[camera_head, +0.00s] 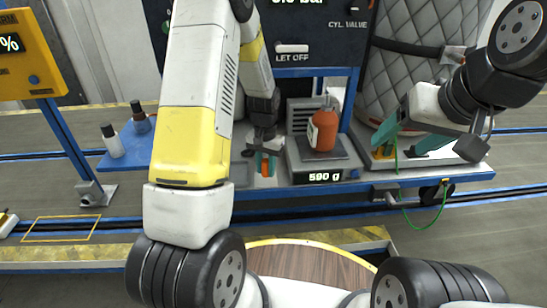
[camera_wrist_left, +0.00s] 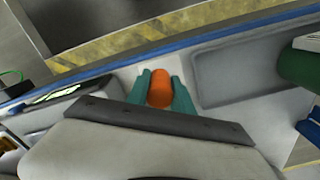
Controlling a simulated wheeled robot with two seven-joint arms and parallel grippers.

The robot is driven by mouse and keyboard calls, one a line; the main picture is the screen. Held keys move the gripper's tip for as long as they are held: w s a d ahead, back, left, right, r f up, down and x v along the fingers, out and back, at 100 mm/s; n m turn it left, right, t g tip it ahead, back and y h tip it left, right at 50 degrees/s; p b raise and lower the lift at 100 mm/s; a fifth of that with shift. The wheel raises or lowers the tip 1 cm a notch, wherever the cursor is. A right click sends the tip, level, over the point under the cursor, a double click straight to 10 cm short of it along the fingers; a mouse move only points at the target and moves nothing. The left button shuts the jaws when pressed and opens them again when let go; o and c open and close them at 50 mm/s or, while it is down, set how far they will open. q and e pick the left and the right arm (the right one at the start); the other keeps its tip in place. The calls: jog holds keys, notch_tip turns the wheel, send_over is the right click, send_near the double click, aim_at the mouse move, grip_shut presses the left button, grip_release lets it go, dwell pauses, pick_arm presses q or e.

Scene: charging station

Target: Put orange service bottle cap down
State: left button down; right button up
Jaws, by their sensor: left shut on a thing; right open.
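My left gripper (camera_head: 265,163) is shut on the orange cap, between its teal fingers, low over the station's shelf beside the scale. The left wrist view shows the orange cap (camera_wrist_left: 160,89) between the two fingertips; I cannot tell whether it touches the shelf. The orange service bottle (camera_head: 323,130) stands upright on the scale (camera_head: 328,177), right of my left gripper; the display reads 590 g. My right gripper (camera_head: 398,142) is open at the right, its teal fingers apart over the right part of the station.
A blue-edged shelf (camera_head: 440,180) runs along the station. A shallow grey tray (camera_wrist_left: 240,72) lies beside the cap in the wrist view. A green cable (camera_head: 440,212) hangs at the right.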

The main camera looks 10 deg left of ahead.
aim_at(266, 179)
pick_arm(q)
jog(key=shift+w+a+f, duration=0.1)
jog(key=shift+w+a, duration=0.1)
jog(key=shift+w, duration=0.35)
jog(key=shift+w+a, duration=0.15)
jog(key=shift+w, duration=0.35)
jog(key=shift+f, duration=1.75)
jog(key=shift+f, duration=0.15)
jog(key=c, duration=1.1)
grip_release()
